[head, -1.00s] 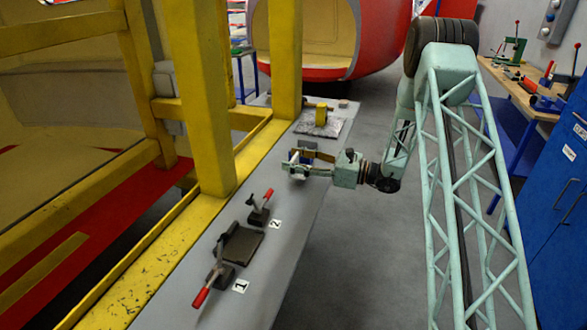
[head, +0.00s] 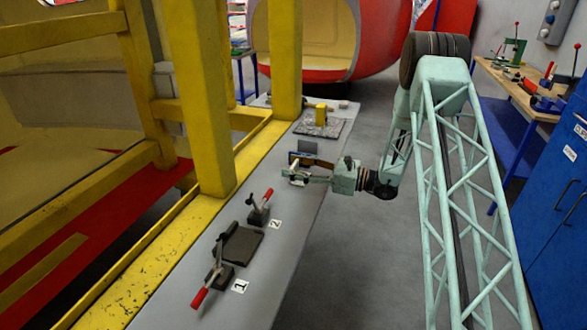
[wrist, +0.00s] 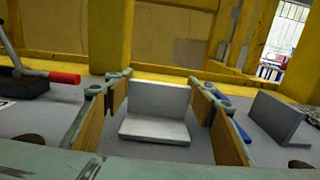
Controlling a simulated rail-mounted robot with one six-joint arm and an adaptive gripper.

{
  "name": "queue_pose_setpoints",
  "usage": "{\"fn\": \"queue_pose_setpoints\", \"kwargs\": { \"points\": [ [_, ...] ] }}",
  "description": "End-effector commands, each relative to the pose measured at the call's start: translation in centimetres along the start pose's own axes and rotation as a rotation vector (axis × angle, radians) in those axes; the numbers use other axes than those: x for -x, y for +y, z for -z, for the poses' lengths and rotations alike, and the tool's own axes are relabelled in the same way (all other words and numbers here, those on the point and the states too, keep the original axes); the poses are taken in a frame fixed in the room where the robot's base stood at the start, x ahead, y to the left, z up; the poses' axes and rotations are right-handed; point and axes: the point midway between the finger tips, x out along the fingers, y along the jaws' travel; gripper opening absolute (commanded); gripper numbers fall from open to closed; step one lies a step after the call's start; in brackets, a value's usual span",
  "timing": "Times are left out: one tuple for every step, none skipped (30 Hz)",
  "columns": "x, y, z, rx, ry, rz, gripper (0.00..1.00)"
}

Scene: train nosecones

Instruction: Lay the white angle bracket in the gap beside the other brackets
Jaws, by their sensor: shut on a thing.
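The white angle bracket (wrist: 158,108) stands between the two brown-padded fingers of my gripper (wrist: 160,90) in the wrist view, one flange upright and the other toward the camera. My gripper is shut on it. In the head view my gripper (head: 299,171) is over the grey table, and the bracket is small and partly hidden by the fingers. Another grey angle bracket (wrist: 276,118) stands on the table to the right of my gripper in the wrist view. Whether the held bracket touches the table is unclear.
A blue object (wrist: 238,128) shows behind the right finger. Two red-handled clamps (head: 208,285) (head: 260,208) and a dark plate (head: 238,245) are on the table nearer the head camera. A yellow block (head: 321,115) stands farther along. Yellow frame posts (head: 200,100) border the table.

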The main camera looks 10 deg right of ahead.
Motion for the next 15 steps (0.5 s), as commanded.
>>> {"fn": "queue_pose_setpoints", "kwargs": {
  "points": [
    [0.00, -0.02, 0.00, 0.001, -0.001, 0.000, 0.38],
    [0.00, -0.02, -0.01, 0.001, -0.001, 0.000, 0.38],
    [0.00, -0.02, -0.04, 0.001, -0.001, 0.000, 0.38],
    [0.00, -0.01, -0.05, 0.001, -0.001, 0.000, 0.38],
    [0.00, -0.01, -0.05, 0.001, -0.001, 0.000, 0.38],
    [0.00, -0.01, -0.06, 0.001, -0.001, 0.000, 0.38],
    [0.00, -0.01, -0.06, 0.000, -0.001, 0.000, 0.38],
    [0.00, -0.01, -0.04, 0.000, -0.001, 0.000, 0.38],
    [0.00, -0.01, 0.00, 0.000, 0.000, 0.000, 0.38],
    [0.00, 0.00, 0.06, 0.000, 0.000, 0.000, 0.38],
    [0.00, 0.00, 0.13, 0.000, 0.000, 0.000, 0.38],
    [0.00, 0.00, 0.22, 0.000, 0.000, 0.000, 0.38],
    [0.00, 0.00, 0.28, 0.000, 0.000, 0.000, 0.38],
    [0.00, 0.00, 0.31, 0.000, 0.000, 0.000, 0.51],
    [0.00, 0.00, 0.27, 0.000, 0.000, 0.000, 0.54]
  ]
}}
